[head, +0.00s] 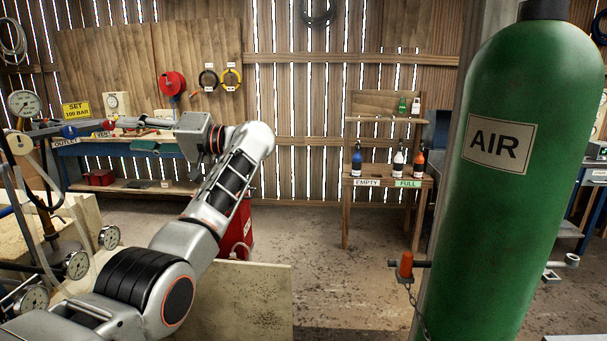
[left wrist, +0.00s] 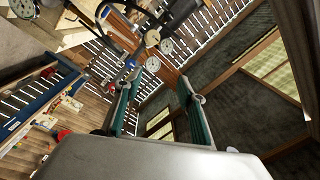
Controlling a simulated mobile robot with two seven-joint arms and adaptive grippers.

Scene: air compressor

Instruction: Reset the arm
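My left arm (head: 222,190) comes in from the lower left, rises to a bent elbow and turns back to the left. Its left gripper (head: 130,124) points left, near the hose fittings with the red and blue parts. In the left wrist view the two teal-padded fingers of this gripper (left wrist: 158,90) stand apart with nothing between them. Gauges show beyond the fingertips. Whether the gripper touches any fitting cannot be told. My right gripper is not in view.
A large green AIR cylinder (head: 518,185) stands close on the right. Pressure gauges (head: 76,264) and hoses crowd the left. A wooden stand (head: 350,215) holds several bottles at the back. A blue workbench (head: 140,149) stands behind the arm. Open floor (head: 330,240) lies in the middle.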

